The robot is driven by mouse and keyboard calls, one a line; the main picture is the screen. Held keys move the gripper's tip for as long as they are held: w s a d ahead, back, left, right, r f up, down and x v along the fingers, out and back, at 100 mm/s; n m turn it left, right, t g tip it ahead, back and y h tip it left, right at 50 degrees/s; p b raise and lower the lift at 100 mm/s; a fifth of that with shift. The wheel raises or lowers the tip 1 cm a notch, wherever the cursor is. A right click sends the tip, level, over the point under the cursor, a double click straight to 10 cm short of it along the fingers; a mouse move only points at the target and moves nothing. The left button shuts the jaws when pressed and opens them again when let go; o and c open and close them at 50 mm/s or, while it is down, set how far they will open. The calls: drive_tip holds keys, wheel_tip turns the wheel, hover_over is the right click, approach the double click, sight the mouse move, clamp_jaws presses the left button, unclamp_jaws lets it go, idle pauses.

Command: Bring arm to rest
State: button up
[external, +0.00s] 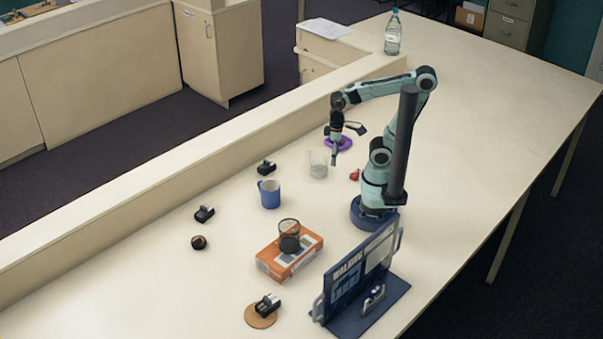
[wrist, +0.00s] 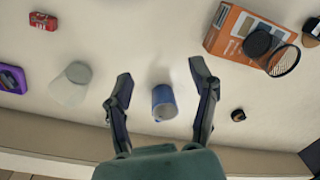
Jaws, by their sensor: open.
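A blue mug (external: 269,195) stands on the table, apart from the fingers. The mug (wrist: 163,100) also shows between and below the fingers in the wrist view. A clear cup (external: 318,165) stands just left of the gripper in the external view.
A purple item (external: 340,143) and a red item (external: 354,175) lie near the gripper. An orange box (external: 290,255) bears a dark mesh cup (external: 289,236). A dark blue display board (external: 358,268) stands at the front. A bottle (external: 392,33) stands far back. The table's right side is clear.

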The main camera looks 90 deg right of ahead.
drive_tip(key=s+n, duration=0.1)
drive_tip(key=s+a+n, duration=0.1)
drive_tip(key=n, duration=0.1)
drive_tip(key=shift+s+a, duration=0.2)
drive_tip(key=shift+a, duration=0.1)
